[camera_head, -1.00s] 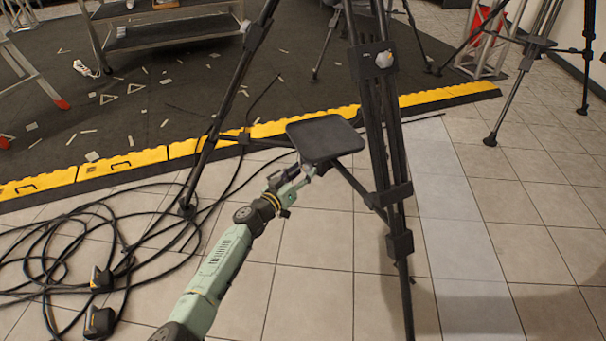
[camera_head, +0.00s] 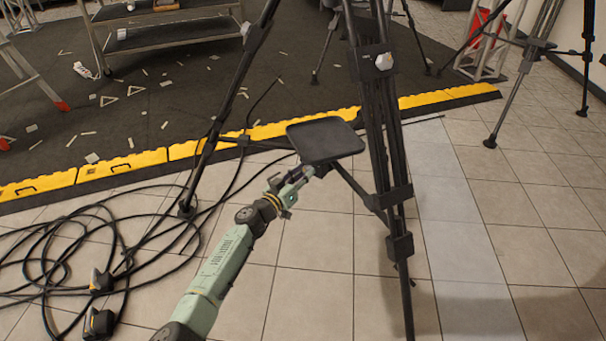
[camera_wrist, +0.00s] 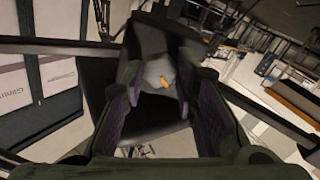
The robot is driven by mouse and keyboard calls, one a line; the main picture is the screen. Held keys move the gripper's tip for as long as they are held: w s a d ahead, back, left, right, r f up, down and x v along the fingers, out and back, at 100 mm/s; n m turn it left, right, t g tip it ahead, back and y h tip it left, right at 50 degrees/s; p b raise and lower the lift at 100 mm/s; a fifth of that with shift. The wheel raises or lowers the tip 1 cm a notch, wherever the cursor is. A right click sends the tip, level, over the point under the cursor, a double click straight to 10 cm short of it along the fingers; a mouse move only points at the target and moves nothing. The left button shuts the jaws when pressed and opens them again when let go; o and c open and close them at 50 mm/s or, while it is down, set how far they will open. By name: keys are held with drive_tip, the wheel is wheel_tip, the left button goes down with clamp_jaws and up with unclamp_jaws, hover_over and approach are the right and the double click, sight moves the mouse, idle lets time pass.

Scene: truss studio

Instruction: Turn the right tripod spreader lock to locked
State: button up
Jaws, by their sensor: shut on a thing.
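The near tripod (camera_head: 385,150) stands right of centre in the head view, with a dark square plate (camera_head: 326,138) at its spreader. My gripper (camera_head: 308,173) is at the near edge under this plate. In the wrist view, a light grey rounded knob (camera_wrist: 157,72) with a small orange mark (camera_wrist: 168,81) sits between the purple-padded fingers of my gripper (camera_wrist: 160,95). The gripper is shut on this knob, which I take to be the spreader lock. The mark lies tilted in the picture. In the head view the knob is hidden by the gripper and plate.
Black cables (camera_head: 60,245) lie coiled on the tiles at left. A yellow-edged ramp (camera_head: 210,147) crosses behind the tripod. Another tripod (camera_head: 520,80) stands at back right. Tripod legs rise close on both sides of my gripper. Tiles at front centre are clear.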

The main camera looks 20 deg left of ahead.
drive_tip(key=shift+m, duration=0.3)
clamp_jaws()
drive_tip(key=m+p, duration=0.2)
drive_tip(key=shift+r+m, duration=0.1)
drive_tip(key=shift+m, duration=0.2)
drive_tip(key=m+p, duration=0.2)
drive_tip(key=m, duration=0.3)
drive_tip(key=shift+m, duration=0.3)
drive_tip(key=m+p, duration=0.1)
drive_tip(key=m, duration=0.8)
drive_tip(key=shift+f+p, duration=0.2)
drive_tip(key=shift+p, duration=0.1)
drive_tip(key=o, duration=1)
unclamp_jaws()
